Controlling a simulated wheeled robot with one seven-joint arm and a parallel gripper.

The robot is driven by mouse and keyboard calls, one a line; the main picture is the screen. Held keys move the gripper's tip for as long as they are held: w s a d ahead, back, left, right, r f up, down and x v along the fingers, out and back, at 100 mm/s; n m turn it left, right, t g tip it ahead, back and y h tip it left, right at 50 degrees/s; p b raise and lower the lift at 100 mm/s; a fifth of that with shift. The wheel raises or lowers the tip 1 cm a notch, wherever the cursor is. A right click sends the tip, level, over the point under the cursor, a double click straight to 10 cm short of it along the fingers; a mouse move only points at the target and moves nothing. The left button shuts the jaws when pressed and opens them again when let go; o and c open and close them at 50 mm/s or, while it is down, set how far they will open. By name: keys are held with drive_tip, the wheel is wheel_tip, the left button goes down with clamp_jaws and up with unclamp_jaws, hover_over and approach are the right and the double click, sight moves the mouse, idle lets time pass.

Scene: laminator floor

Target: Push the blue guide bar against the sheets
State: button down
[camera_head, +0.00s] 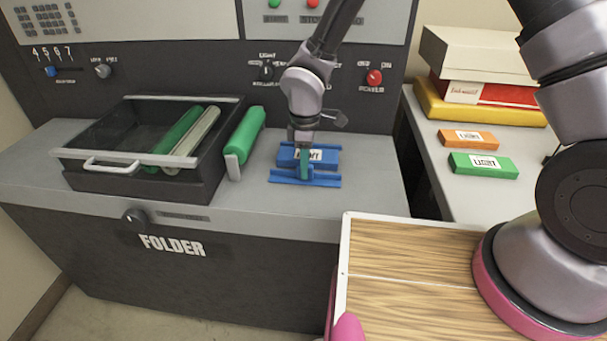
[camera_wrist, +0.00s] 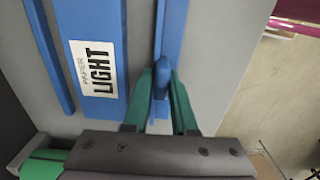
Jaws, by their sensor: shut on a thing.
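The blue guide bar (camera_head: 327,182) lies along the near side of the blue sheet pack (camera_head: 327,158) on the grey folder top. In the wrist view the bar (camera_wrist: 174,32) runs parallel to the pack (camera_wrist: 105,20), which carries a white "LIGHT" label. A grey strip of surface shows between them, so they are apart. My gripper (camera_head: 304,174) points down in front of the pack. Its green fingers, also in the wrist view (camera_wrist: 162,80), are shut on the bar's upright blue tab. A second blue rail (camera_wrist: 48,50) lies on the pack's other side.
An open dark tray (camera_head: 130,187) with green and pale rolls stands left. A green roller (camera_head: 246,133) lies between tray and pack. The control panel (camera_head: 170,75) rises behind. A side table (camera_head: 480,202) holds orange and green packs. A wood-topped surface (camera_head: 410,270) is nearby.

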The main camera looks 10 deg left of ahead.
drive_tip(key=shift+w, duration=0.5)
drive_tip(key=c, duration=0.8)
unclamp_jaws()
wheel_tip(320, 180, up, 11)
drive_tip(key=shift+f, duration=0.1)
